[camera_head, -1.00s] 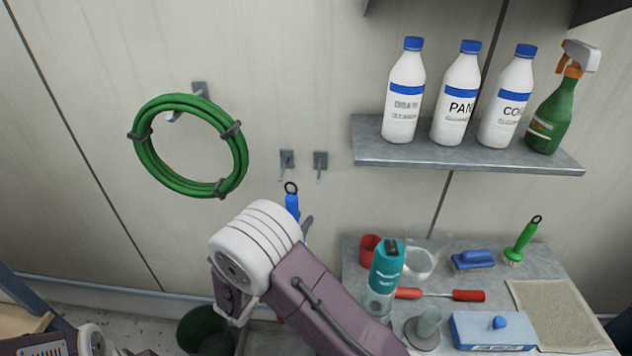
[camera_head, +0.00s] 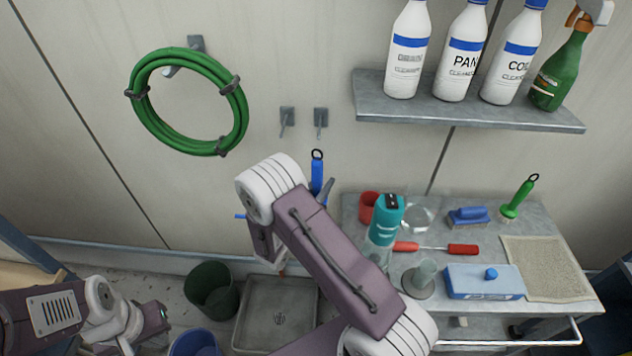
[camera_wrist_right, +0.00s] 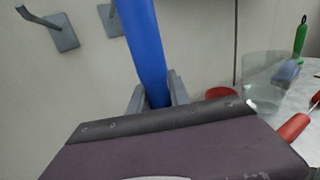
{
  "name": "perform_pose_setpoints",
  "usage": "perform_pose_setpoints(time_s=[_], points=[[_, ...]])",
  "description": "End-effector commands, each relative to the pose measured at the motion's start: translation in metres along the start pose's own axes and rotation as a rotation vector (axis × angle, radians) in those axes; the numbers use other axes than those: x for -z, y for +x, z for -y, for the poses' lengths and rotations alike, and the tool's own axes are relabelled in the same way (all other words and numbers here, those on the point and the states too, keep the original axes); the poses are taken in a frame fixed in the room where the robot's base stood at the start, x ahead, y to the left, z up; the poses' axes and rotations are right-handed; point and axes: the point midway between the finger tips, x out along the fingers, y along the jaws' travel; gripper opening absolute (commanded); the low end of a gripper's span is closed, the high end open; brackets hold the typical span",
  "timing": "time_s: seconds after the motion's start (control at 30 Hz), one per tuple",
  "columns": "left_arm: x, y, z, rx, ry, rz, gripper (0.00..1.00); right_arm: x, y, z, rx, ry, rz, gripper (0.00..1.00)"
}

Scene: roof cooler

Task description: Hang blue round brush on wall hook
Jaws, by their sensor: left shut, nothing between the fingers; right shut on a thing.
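The blue round brush (camera_head: 317,172) is held upright in my right gripper (camera_head: 325,195), with its black loop at the top. My right arm hides its lower part. In the right wrist view the blue handle (camera_wrist_right: 143,45) stands between the fingers of the gripper (camera_wrist_right: 155,98). Two grey wall hooks, the left one (camera_head: 287,120) and the right one (camera_head: 320,120), are bare. The loop is just below the right hook in the head view and looks apart from it. My left gripper (camera_head: 155,320) is shut and empty at the lower left.
A green hose (camera_head: 190,145) hangs at left. A shelf (camera_head: 470,115) with bottles is at upper right. Below it, a table (camera_head: 460,235) holds a teal-topped bottle (camera_head: 385,220), a red cup (camera_head: 368,205) and brushes. Buckets (camera_head: 210,290) stand on the floor.

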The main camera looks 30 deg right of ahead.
Motion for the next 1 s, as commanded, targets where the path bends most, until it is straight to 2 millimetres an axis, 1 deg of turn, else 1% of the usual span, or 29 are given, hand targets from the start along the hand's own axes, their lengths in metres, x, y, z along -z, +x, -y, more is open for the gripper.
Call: perform_pose_setpoints(time_s=[1.0], points=[[-0.001,0.014,0.000,0.000,0.000,0.000,0.00,0.009,0.065,-0.031,0.000,0.002,0.000,0.00]])
